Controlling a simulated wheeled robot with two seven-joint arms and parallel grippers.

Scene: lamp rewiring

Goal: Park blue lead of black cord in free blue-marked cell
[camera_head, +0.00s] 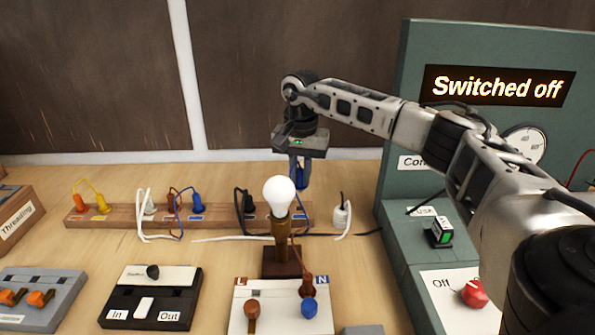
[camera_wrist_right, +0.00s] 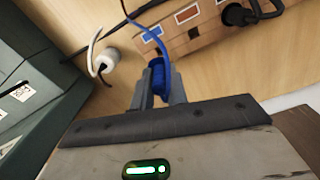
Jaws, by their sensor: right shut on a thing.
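My right gripper (camera_head: 300,168) is shut on the blue lead (camera_head: 301,180) and holds it above the right end of the wooden rack (camera_head: 110,216). In the right wrist view, the blue lead (camera_wrist_right: 158,82) sits between the two fingers of the right gripper (camera_wrist_right: 161,80), and its blue wire runs up past the rack. A blue-marked cell (camera_wrist_right: 152,34) with no plug visible is near the rack's end there. The black cord (camera_head: 345,234) lies on the table right of the rack. My left gripper is out of view.
A lamp with a white bulb (camera_head: 279,195) stands in front of the rack, close to the gripper. A black plug (camera_head: 248,204) and a blue plug (camera_head: 197,202) occupy rack cells. A white plug (camera_head: 341,215) is to the right. The green panel (camera_head: 405,180) bounds the right side.

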